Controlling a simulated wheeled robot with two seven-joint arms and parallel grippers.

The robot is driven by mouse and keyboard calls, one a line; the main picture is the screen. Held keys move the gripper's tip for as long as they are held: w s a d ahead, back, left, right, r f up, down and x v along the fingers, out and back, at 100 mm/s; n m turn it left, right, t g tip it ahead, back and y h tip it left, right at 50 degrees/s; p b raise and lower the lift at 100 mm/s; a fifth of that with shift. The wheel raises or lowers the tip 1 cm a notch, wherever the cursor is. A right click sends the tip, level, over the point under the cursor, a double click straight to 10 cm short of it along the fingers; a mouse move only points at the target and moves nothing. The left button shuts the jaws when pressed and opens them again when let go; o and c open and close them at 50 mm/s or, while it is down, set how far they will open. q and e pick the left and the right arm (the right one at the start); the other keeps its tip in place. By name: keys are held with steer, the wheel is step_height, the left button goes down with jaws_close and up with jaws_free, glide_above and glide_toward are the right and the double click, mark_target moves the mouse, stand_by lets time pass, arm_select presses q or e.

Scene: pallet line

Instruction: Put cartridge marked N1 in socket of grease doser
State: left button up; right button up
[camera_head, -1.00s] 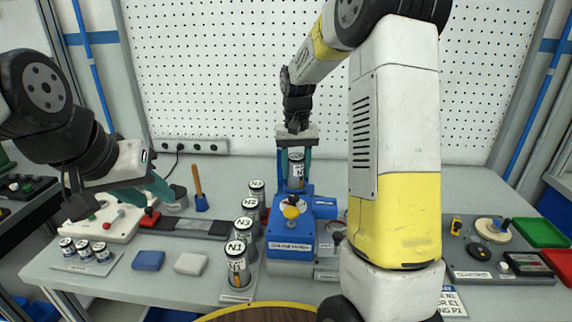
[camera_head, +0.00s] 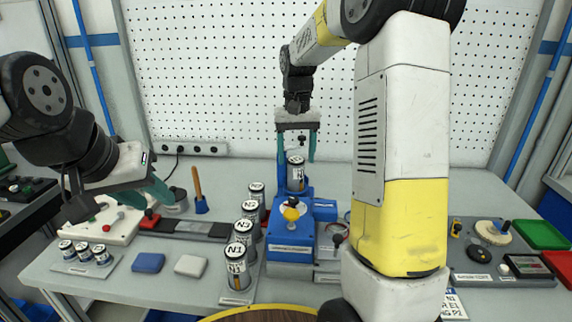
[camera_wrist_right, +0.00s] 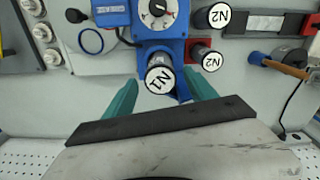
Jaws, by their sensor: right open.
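The N1 cartridge (camera_wrist_right: 160,80), its mark readable in the right wrist view, stands upright at the back of the blue grease doser (camera_head: 290,240). In the head view this cartridge (camera_head: 296,177) appears seated in the socket; its lower end is hidden. My right gripper (camera_head: 297,158) is open above it, with its teal fingers (camera_wrist_right: 160,88) on either side and apart from it. My left gripper (camera_head: 150,195) hangs over the left of the bench; its fingers are seen edge-on, with nothing visible in them.
Several cartridges stand in a row left of the doser, the front one (camera_head: 237,268) marked N1. A blue block (camera_head: 148,262) and a white block (camera_head: 191,265) lie further left. Green (camera_head: 540,234) and red trays are at the right. My right arm hides part of the bench.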

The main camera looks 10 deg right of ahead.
step_height(320, 180, up, 7)
steer(key=shift+f, duration=0.2)
steer(key=s+a+n+t+y, duration=0.1)
steer(key=s+t, duration=0.5)
steer(key=s, duration=1.8)
steer(key=shift+s+a+r+n+y, duration=0.2)
steer(key=shift+a+n+y, duration=0.1)
steer(key=shift+a+y, duration=0.3)
